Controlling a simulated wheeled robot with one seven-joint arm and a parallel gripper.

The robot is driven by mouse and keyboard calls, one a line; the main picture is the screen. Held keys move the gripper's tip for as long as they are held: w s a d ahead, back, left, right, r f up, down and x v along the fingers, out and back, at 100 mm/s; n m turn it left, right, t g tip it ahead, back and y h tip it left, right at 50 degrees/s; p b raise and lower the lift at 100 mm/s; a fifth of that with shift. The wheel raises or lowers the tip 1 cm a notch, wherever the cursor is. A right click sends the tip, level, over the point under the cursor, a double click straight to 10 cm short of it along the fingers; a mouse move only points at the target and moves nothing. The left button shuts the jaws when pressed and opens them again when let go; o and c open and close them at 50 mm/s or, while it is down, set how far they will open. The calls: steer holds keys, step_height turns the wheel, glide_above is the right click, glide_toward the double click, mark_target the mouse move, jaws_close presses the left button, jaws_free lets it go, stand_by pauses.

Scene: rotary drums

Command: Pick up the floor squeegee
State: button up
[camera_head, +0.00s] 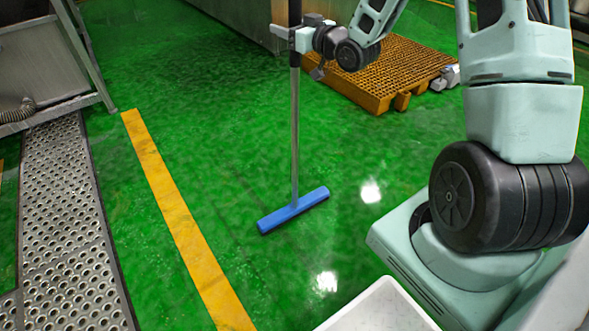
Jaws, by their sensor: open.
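The floor squeegee stands upright on the green floor, with a blue head (293,210) resting flat and a thin grey pole (295,130) rising from it. The upper part of the pole has a black grip that runs out of the top of the picture. My gripper (287,33) is at the black grip, reaching in from the right. Its pale fingers appear on the sides of the grip, and the jaws are open. Whether a finger touches the grip cannot be told. The top end of the squeegee is out of view.
An orange slatted platform (400,75) lies on the floor behind my arm. A grey metal machine (250,18) stands at the back. A perforated metal walkway (62,220) and a yellow floor line (180,220) run along the left. A white bin (378,312) is at the bottom. Floor around the squeegee head is clear.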

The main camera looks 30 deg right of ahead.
steer(key=c, duration=1.1)
steer(key=shift+c, duration=0.2)
steer(key=shift+r, duration=0.1)
